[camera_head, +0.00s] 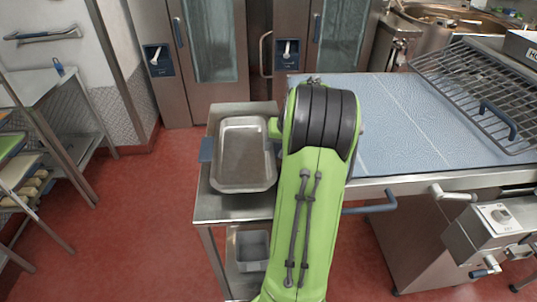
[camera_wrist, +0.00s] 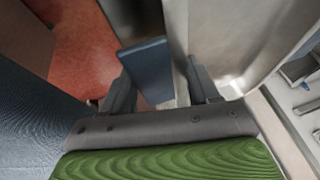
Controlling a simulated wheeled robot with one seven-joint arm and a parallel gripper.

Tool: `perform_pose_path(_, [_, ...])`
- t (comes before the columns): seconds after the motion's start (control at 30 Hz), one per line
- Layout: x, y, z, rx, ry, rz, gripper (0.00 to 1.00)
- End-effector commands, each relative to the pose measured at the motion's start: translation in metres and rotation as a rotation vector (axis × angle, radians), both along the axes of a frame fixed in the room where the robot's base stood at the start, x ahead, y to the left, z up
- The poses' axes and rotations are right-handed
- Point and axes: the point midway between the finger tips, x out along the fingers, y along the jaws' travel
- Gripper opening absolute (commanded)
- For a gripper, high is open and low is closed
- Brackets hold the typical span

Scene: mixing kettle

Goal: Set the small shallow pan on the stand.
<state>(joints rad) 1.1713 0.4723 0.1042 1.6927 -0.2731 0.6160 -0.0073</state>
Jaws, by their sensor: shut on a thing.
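The small shallow pan (camera_head: 243,155) is a grey metal rectangle with a blue handle (camera_head: 207,150) on its left side. It lies over the top of the steel stand (camera_head: 240,207) and looks about level; I cannot tell whether it rests on the top or hangs just above it. In the wrist view the pan (camera_wrist: 228,45) fills the upper right. My gripper (camera_wrist: 163,92) is shut on a blue handle (camera_wrist: 150,66) of the pan, between its two grey fingers. In the head view my green arm hides the gripper and the pan's right edge.
A blue-topped counter (camera_head: 400,115) stands right beside the stand, with a wire rack (camera_head: 480,90) on it. A grey bin (camera_head: 252,248) sits on the stand's lower shelf. Steel cabinets (camera_head: 210,60) stand behind. Red floor (camera_head: 120,220) is clear at left, before a shelf rack.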

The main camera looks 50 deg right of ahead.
Motion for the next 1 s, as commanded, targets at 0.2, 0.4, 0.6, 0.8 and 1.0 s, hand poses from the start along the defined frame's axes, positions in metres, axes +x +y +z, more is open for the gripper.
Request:
perform_pose_path(0.2, [0.001, 0.001, -0.035, 0.001, -0.001, 0.002, 0.0])
perform_pose_path(0.4, [0.001, 0.0, -0.037, -0.004, -0.002, 0.001, 0.0])
perform_pose_path(0.6, [0.0, 0.0, -0.041, -0.002, 0.0, 0.002, 0.65])
perform_pose_path(0.8, [0.0, 0.0, -0.04, -0.002, 0.0, 0.002, 0.86])
perform_pose_path(1.0, [0.0, 0.0, -0.039, -0.002, 0.0, 0.002, 0.86])
